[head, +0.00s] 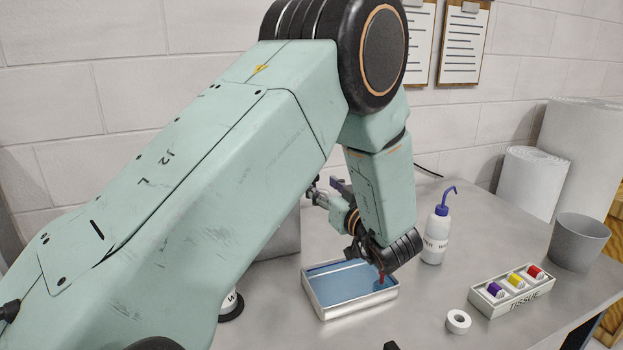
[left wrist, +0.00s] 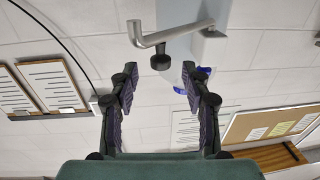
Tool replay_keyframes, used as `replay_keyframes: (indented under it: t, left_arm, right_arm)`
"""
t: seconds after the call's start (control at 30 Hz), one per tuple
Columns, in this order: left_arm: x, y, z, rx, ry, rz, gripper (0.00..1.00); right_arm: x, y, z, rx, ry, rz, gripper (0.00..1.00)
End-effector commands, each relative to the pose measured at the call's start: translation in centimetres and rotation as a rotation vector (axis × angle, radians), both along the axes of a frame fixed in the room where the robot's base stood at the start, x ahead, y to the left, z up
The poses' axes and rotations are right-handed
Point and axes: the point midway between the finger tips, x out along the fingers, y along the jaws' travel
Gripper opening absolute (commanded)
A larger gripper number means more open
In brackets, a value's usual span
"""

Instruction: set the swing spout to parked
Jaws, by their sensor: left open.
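The swing spout (left wrist: 178,33) is a bent grey metal tube at the top of the left wrist view, joined at the right to a grey block (left wrist: 208,47). A black round knob (left wrist: 161,61) hangs from the tube near its bend. My left gripper (left wrist: 160,78) is open, its two fingers spread either side of the knob in the picture, with nothing between the pads. Whether the fingers touch the knob I cannot tell. In the head view my left gripper (head: 326,192) is small and partly hidden behind my arm; the spout cannot be made out there. My right gripper does not show.
A blue-lined metal tray (head: 350,310) lies below my left wrist. The wall is behind.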

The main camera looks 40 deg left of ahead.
Motion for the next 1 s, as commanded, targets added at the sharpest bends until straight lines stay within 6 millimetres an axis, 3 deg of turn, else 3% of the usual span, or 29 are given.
replay_keyframes:
  t: [0.33, 0.73, 1.0]
  left_arm:
    - [1.7, 4.4, 0.0, -0.002, 0.0, 0.002, 0.48]
    - [2.2, 5.5, -0.1, 0.0, 0.001, -0.001, 0.48]
    - [2.1, 5.5, -0.1, -0.001, 0.001, 0.0, 0.27]
  right_arm:
    - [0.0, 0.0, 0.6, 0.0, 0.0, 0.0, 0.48]
    - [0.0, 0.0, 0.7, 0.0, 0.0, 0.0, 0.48]
    - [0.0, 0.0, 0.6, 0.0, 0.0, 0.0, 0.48]
